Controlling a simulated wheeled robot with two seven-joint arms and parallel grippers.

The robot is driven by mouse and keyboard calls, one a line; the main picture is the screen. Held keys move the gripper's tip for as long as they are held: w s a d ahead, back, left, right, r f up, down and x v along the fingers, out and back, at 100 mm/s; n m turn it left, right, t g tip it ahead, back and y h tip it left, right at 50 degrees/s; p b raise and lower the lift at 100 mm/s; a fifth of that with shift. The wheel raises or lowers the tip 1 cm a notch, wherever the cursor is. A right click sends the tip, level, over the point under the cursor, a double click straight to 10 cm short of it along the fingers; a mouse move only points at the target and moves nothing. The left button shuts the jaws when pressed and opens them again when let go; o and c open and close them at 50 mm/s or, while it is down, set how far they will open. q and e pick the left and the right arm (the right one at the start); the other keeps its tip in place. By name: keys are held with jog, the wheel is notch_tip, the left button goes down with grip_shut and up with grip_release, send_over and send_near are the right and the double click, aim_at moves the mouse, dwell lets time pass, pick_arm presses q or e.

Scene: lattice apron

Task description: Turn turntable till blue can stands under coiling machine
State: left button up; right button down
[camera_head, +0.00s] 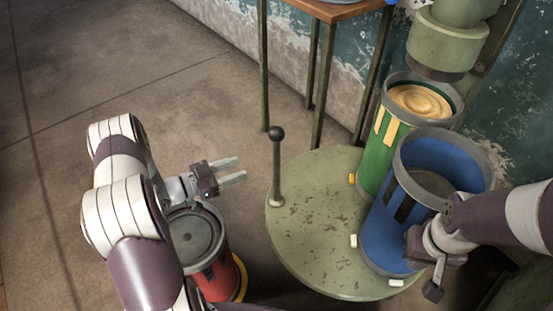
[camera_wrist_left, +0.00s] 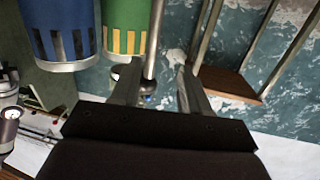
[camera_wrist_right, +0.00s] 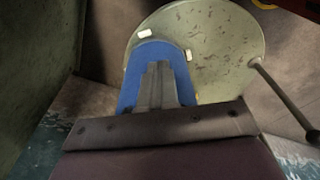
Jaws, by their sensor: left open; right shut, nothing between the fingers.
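The round green turntable (camera_head: 320,235) carries two cans and an upright post with a dark knob (camera_head: 277,133) at its left edge. The blue can (camera_head: 385,238) looks empty and stands at the turntable's front right. The green can (camera_head: 378,155) stands behind it, filled with a coiled tan strand, below the coiling machine (camera_head: 440,40). My left gripper (camera_head: 236,170) is open and empty, left of the post and apart from it. My right gripper (camera_head: 434,290) is shut with nothing in it, at the blue can's right side; in the right wrist view its fingers (camera_wrist_right: 158,85) overlap the blue can, and contact is unclear.
A red can with a grey lid (camera_head: 197,235) stands on the floor at lower left, partly behind my left arm. A wooden-topped table (camera_head: 325,10) with thin legs stands behind the turntable. Pale blocks (camera_head: 353,241) sit on the turntable's surface. Open floor lies at left.

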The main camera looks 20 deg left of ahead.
aim_at(276, 152)
pick_arm(q)
jog(key=shift+h, duration=0.6)
jog(key=b+x, duration=0.1)
jog(key=x, duration=0.3)
jog(key=r+b+x, duration=0.1)
jog(key=b+x, duration=0.1)
jog(key=x, duration=0.2)
jog(key=r+b+x, duration=0.1)
jog(key=x, duration=0.4)
jog(key=shift+s+d+b, duration=0.1)
jog(key=shift+s+b, duration=0.1)
jog(key=shift+b, duration=0.2)
jog(key=shift+c, duration=0.4)
grip_shut()
